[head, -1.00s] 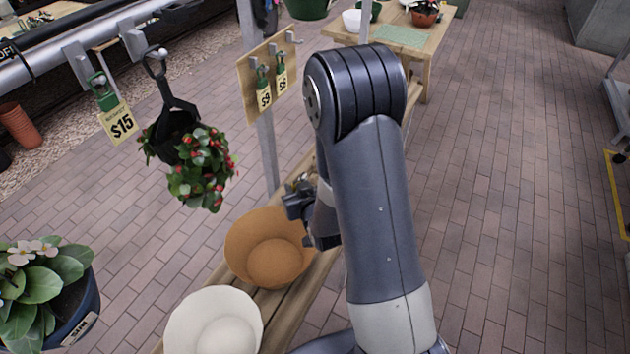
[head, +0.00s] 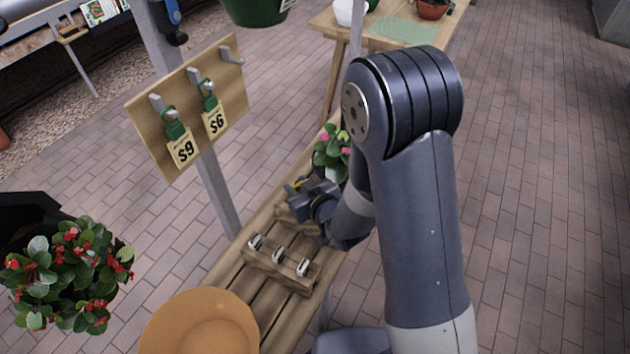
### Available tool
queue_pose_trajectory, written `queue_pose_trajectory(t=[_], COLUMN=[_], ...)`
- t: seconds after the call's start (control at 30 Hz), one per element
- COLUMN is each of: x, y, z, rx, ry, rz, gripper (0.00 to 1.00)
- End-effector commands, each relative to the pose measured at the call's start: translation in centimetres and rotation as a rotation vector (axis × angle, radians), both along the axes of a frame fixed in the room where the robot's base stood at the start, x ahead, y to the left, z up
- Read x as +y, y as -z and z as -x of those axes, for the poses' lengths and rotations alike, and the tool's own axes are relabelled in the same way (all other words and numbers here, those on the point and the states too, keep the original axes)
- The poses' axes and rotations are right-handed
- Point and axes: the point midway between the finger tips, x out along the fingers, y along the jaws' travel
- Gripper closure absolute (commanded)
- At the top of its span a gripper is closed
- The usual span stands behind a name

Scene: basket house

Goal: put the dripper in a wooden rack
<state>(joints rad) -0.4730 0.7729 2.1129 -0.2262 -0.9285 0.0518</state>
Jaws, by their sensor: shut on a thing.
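A wooden rack (head: 262,268) lies across the slatted bench, with three small pale and dark pieces standing in it in a row. My gripper (head: 298,190) is above the bench, behind the rack and a little to its right. It is shut on the dripper, which is mostly hidden; a small yellow bit shows by the fingers. Another wooden block (head: 284,213) shows partly under my gripper. My forearm hides the bench to the right.
A potted plant with pink flowers (head: 330,150) stands just behind my gripper. A hook board (head: 152,124) with price tags is on a post at the left. Red-flowered plant (head: 70,275) hangs at the lower left.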

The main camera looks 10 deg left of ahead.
Motion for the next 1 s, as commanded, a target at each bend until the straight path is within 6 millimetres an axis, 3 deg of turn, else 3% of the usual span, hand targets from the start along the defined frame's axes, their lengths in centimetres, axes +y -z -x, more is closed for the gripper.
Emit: queue_pose_trajectory(t=[0.67,1.0], x=[4.2,4.2], y=[0.4,1.6], z=[-1.2,-1.3], rx=[0.001,-0.001], ry=[-0.015,-0.013], rz=[0.0,-0.001], gripper=[0.83,0.83])
